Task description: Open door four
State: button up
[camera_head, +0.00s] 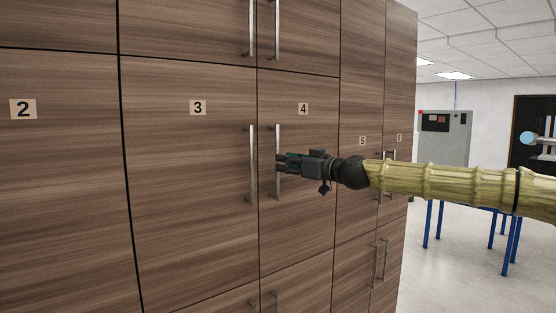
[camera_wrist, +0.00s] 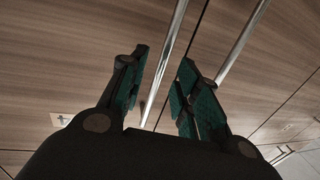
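Door four (camera_head: 300,200) is a brown wood-grain cabinet door with a "4" label (camera_head: 303,109). It looks closed, flush with its neighbours. Its vertical metal handle (camera_head: 277,140) is near the door's left edge. My gripper (camera_head: 281,163) reaches in from the right, with its fingertips at the middle of this handle. In the wrist view my gripper (camera_wrist: 164,60) is open. The handle (camera_wrist: 170,50) shows in the gap between the teal finger pads. Neither pad clearly presses on it, and how deep the bar sits between the fingers is hard to tell.
Door three's handle (camera_head: 251,165) is close by on the left; in the wrist view it passes by the right finger (camera_wrist: 240,45). Doors two (camera_head: 60,180) and five (camera_head: 358,190) flank these. A blue-legged table (camera_head: 466,207) and a grey cabinet (camera_head: 445,138) are at the right.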

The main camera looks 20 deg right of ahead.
jog(key=shift+p+x, duration=0.7)
jog(key=shift+x, duration=1.35)
jog(key=shift+a, duration=0.1)
grip_shut()
